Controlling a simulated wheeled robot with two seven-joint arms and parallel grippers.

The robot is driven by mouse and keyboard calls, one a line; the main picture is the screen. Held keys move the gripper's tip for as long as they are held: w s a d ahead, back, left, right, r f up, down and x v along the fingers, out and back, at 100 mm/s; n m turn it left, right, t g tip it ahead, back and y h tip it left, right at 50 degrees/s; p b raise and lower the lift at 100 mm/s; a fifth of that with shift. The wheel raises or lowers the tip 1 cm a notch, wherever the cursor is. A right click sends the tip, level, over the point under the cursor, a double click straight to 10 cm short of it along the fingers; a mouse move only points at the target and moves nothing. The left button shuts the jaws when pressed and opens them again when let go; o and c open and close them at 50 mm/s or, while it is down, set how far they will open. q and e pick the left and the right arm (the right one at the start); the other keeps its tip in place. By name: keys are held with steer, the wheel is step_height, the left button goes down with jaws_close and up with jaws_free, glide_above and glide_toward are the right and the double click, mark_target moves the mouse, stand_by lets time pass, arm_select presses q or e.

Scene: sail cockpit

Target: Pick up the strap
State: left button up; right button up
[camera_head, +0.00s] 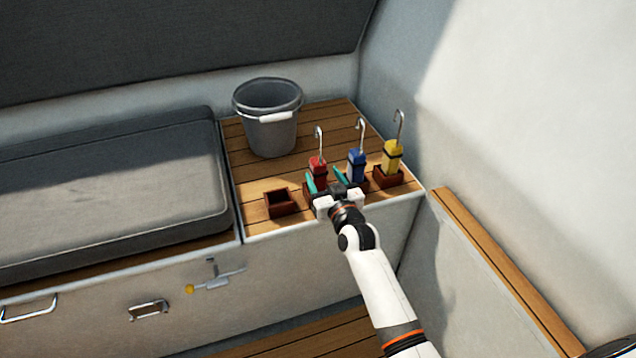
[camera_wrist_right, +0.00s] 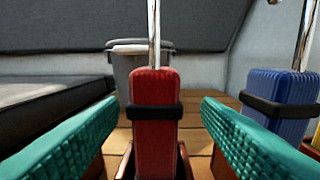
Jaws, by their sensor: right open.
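Three folded straps with metal hooks stand upright in small brown holders on the wooden slatted top: a red strap (camera_head: 318,167), a blue strap (camera_head: 356,164) and a yellow strap (camera_head: 392,156). Each has a dark band around it. My right gripper (camera_head: 328,184) is open at the red strap. In the right wrist view the red strap (camera_wrist_right: 156,115) stands between the two teal fingers, with a gap on each side. The blue strap (camera_wrist_right: 280,100) is outside the right finger. The red strap's holder is partly hidden by my gripper. My left gripper is not in view.
An empty brown holder (camera_head: 281,203) stands left of the red strap. A grey bucket (camera_head: 268,120) with a white grip stands behind. A grey cushion (camera_head: 110,190) lies at left. A pale wall (camera_head: 530,110) rises at right.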

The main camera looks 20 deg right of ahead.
mark_target(321, 174)
steer(key=w, duration=0.3)
steer(key=shift+w+a+b, duration=0.3)
steer(key=shift+w+b, duration=0.05)
steer(key=c, duration=1.1)
steer(key=shift+r, duration=0.1)
steer(key=shift+c, duration=0.8)
steer(key=shift+r, duration=0.1)
